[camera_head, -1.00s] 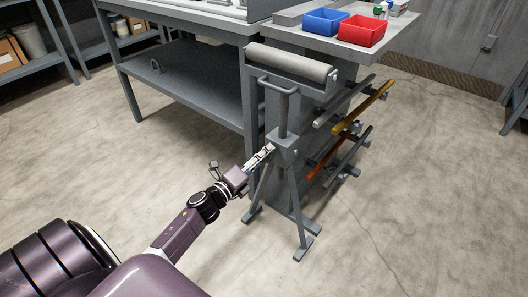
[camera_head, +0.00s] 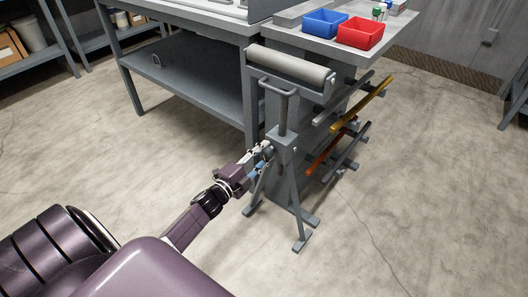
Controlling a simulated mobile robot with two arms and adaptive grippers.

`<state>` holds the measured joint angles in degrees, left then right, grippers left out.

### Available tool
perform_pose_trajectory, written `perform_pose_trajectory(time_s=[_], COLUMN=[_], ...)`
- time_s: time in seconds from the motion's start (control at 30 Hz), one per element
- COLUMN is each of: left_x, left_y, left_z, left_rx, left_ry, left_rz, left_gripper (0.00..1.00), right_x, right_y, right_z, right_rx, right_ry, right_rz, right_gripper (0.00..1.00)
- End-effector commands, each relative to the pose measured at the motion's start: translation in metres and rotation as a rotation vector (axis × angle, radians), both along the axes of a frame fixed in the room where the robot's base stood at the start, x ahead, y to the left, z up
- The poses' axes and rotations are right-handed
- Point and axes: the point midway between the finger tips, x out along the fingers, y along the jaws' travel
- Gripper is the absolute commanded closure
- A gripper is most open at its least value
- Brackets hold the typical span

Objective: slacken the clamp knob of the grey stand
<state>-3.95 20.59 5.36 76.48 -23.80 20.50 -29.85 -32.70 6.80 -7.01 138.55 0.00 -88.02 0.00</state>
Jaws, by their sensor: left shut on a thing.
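The grey stand (camera_head: 283,115) stands upright on splayed legs, with a grey roller (camera_head: 290,65) across its top and a grey handle bar below the roller. Its clamp collar (camera_head: 284,142) sits where the post meets the legs. My left gripper (camera_head: 264,150) is at the left side of the collar, its fingers shut around the clamp knob (camera_head: 267,150). The knob is small and mostly hidden by the fingers. My right gripper is not in view.
A grey workbench (camera_head: 190,95) stands behind and left of the stand. A bench top (camera_head: 390,45) behind it carries a blue bin (camera_head: 325,22) and a red bin (camera_head: 360,32). A rack of coloured bars (camera_head: 360,105) is close on the right. The floor in front is clear.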

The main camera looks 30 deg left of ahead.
Motion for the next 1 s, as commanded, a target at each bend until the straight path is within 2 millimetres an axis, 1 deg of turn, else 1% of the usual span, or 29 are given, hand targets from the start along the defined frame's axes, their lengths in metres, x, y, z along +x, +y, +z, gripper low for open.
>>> perform_pose_trajectory(time_s=[0.2, 0.53, 0.57, 0.7, 0.73, 1.0], left_x=[-0.0003, -0.0003, -0.0003, -0.0003, -0.0002, -0.0006], left_y=[-0.0001, -0.0001, -0.0001, -0.0001, -0.0002, -0.0001], left_z=[-0.0014, -0.0016, -0.0016, -0.0014, -0.0013, -0.0007], left_rx=[-0.025, -0.026, -0.026, -0.025, -0.025, -0.025], left_ry=[0.005, 0.005, 0.005, 0.005, 0.004, 0.003], left_rz=[0.0, 0.0, 0.0, 0.0, 0.0, 0.0], left_gripper=[0.91, 0.91, 0.66, 0.5, 0.49, 0.49], right_x=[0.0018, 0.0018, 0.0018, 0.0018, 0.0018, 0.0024], right_y=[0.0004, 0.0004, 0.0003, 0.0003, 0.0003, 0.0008], right_z=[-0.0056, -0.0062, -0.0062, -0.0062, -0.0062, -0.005], right_rx=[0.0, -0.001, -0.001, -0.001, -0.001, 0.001], right_ry=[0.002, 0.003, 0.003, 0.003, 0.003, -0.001], right_rz=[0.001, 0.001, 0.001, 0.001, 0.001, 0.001], right_gripper=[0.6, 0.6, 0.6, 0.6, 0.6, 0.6])
